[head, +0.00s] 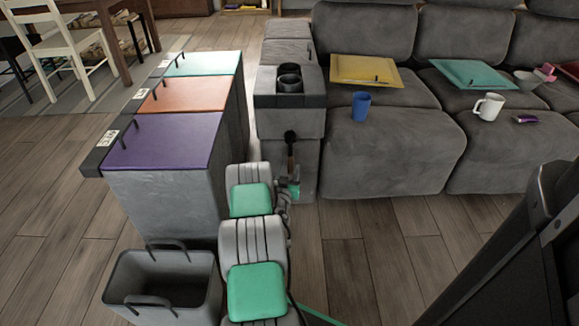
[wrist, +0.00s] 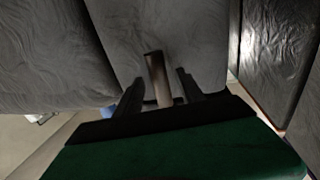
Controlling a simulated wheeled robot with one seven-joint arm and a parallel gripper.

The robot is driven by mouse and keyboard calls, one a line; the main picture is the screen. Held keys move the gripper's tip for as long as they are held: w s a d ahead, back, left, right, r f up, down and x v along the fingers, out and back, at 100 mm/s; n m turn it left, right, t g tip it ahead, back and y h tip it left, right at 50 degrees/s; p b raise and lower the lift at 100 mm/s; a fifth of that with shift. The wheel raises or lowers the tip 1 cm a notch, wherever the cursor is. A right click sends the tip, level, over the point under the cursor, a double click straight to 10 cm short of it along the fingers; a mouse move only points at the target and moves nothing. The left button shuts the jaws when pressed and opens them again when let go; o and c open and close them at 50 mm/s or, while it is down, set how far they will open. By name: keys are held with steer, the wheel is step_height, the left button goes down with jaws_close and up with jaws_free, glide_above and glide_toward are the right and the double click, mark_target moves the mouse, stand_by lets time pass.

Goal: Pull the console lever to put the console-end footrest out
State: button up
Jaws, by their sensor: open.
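The grey console (head: 290,110) with two dark cup holders stands at the left end of the sofa. The console lever (head: 291,150), a brownish stick with a dark round mount at its top, hangs on the console's front face. My gripper (head: 294,182) is low at the lever's lower end, partly hidden by my arm. In the wrist view my gripper (wrist: 162,84) is open, with the lever (wrist: 157,78) between its two dark fingers; I cannot tell whether they touch it. The console-end seat (head: 390,150) has its front down, with no footrest sticking out.
A blue cup (head: 361,106), yellow tray (head: 366,70), white mug (head: 488,107) and teal tray (head: 472,74) rest on the sofa. A bin unit with a purple lid (head: 165,142) stands left of my arm. An open grey bin (head: 160,285) is nearer. Floor before the sofa is clear.

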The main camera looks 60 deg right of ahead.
steer(key=shift+x, duration=1.4)
steer(key=shift+c, duration=0.5)
jaws_close()
